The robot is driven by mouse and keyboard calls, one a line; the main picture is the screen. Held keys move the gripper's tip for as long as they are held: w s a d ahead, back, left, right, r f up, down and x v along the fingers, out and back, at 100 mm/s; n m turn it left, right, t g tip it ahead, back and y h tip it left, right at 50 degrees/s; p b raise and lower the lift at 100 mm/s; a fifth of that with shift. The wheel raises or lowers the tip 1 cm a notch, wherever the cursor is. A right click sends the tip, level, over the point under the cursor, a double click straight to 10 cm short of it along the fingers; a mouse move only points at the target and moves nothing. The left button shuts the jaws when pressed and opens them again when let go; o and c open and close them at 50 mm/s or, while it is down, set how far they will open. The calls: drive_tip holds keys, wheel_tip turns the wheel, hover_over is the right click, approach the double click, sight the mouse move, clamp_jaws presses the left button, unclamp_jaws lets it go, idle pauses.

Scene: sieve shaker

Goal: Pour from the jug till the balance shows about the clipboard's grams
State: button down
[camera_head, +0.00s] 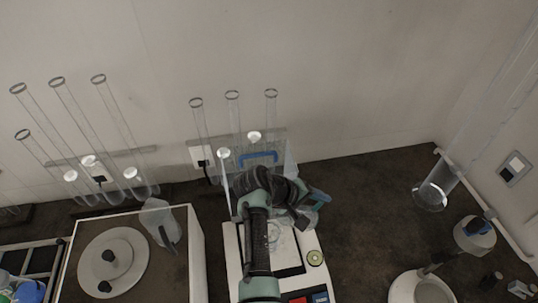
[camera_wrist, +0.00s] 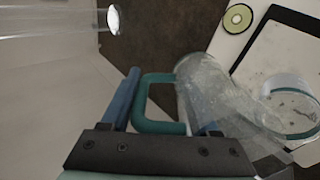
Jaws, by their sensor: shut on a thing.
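My gripper (camera_wrist: 160,92) is shut on the teal handle (camera_wrist: 143,102) of a clear jug (camera_wrist: 212,88). In the head view, the jug (camera_head: 306,217) is partly behind my arm, above the right side of the balance (camera_head: 231,262). The vessel (camera_head: 280,238) shows beside my arm. I cannot tell whether anything is flowing. No balance reading or clipboard is legible.
A white box-like machine (camera_head: 196,262) with a round lid stands left of the balance. Tall clear tubes (camera_head: 238,125) stand behind. A large clear cylinder (camera_head: 437,190) and a white round device (camera_head: 420,290) are at right. Dark bench is free right of the balance.

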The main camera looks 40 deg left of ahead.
drive_tip(key=shift+s+a+r+t, duration=0.1)
drive_tip(key=shift+r+t, duration=0.2)
drive_tip(key=shift+r, duration=0.05)
idle(0.6)
drive_tip(key=shift+s+r+t+h+b, duration=0.1)
drive_tip(key=shift+t+h+b, duration=0.3)
drive_tip(key=shift+b, duration=0.2)
idle(1.5)
